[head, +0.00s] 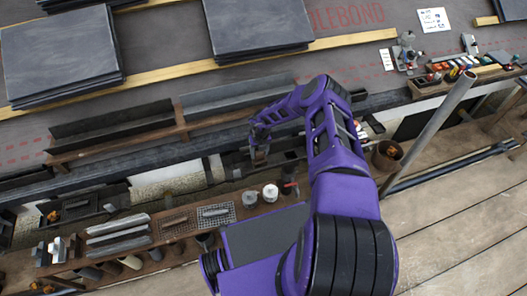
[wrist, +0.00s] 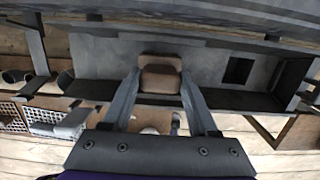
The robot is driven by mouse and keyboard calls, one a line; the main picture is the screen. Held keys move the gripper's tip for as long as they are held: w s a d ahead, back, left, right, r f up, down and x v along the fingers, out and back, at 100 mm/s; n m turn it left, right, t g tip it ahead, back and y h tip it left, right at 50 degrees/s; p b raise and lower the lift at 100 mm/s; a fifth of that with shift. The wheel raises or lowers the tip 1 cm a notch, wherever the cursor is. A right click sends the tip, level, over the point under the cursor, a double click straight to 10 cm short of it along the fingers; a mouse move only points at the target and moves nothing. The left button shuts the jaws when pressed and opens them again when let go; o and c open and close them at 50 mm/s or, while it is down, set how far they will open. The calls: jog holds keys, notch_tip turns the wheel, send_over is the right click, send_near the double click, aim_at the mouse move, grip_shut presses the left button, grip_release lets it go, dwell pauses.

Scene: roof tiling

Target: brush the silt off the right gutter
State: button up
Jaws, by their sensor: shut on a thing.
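My gripper (head: 259,148) is over the eaves, left of my arm's bend in the head view. In the wrist view its two fingers (wrist: 161,84) are shut on a brown block, which looks like the brush (wrist: 160,79). The brush is over the right gutter (wrist: 215,68), a grey channel with a dark square opening (wrist: 238,70) to the right of the brush. I cannot tell whether the brush touches the gutter floor, and its underside is hidden. Silt is not clearly distinguishable from the grey floor. My arm partly hides this gutter in the head view.
Slate stacks (head: 60,55) lie on the roof above two long troughs (head: 110,128). Another gutter (head: 80,208) with orange debris is at left. A bench with grates (head: 215,214) and pots (head: 270,192) stands below. A grey pole (head: 430,130) slants at right, near a brown bucket (head: 387,154).

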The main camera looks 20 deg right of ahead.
jog(key=shift+s+a+f, duration=0.1)
jog(key=shift+a+f, duration=0.1)
jog(key=shift+a, duration=1.65)
jog(key=shift+a+r, duration=0.1)
jog(key=shift+a, duration=1.4)
jog(key=shift+d, duration=0.1)
jog(key=shift+d+r, duration=0.2)
jog(key=shift+d, duration=1.45)
jog(key=shift+d+f, duration=0.2)
jog(key=shift+d, duration=1.5)
jog(key=shift+d+f, duration=0.15)
jog(key=shift+d, duration=1.55)
